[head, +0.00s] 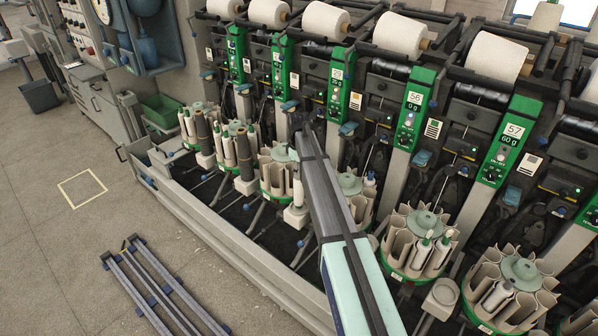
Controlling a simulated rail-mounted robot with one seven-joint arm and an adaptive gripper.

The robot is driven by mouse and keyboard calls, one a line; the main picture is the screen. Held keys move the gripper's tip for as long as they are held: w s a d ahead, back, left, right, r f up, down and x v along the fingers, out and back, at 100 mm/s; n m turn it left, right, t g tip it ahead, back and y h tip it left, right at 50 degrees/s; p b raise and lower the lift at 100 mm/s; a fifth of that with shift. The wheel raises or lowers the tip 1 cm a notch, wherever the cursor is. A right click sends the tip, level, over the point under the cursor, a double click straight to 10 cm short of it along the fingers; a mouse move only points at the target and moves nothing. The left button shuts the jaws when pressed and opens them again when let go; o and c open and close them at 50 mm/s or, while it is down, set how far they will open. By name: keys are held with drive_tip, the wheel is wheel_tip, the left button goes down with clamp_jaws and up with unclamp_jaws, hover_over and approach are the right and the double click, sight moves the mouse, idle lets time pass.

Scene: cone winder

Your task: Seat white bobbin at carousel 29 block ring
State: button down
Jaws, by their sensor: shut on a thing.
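My arm reaches up from the bottom middle of the head view. The dark end of my gripper (303,124) shows in front of the machine. My gripper is shut, but its fingers and their contact with a bobbin are too small and dark to make out. A white bobbin (298,191) stands upright just left of my arm, at a pale block (296,215). I cannot tell whether it is fully down in the ring. A carousel (272,178) with cream pockets stands left of that block. Another carousel (353,187) is partly hidden behind my arm.
A carousel with white bobbins (418,240) and one at the lower right (510,292) stand close to my arm. An empty block ring (441,294) sits between them. Dark bobbins (243,152) stand at left blocks.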

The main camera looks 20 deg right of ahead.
drive_tip(key=shift+f, duration=0.55)
drive_tip(key=c, duration=0.9)
unclamp_jaws()
drive_tip(key=shift+c, duration=0.2)
wheel_tip(320, 180, up, 12)
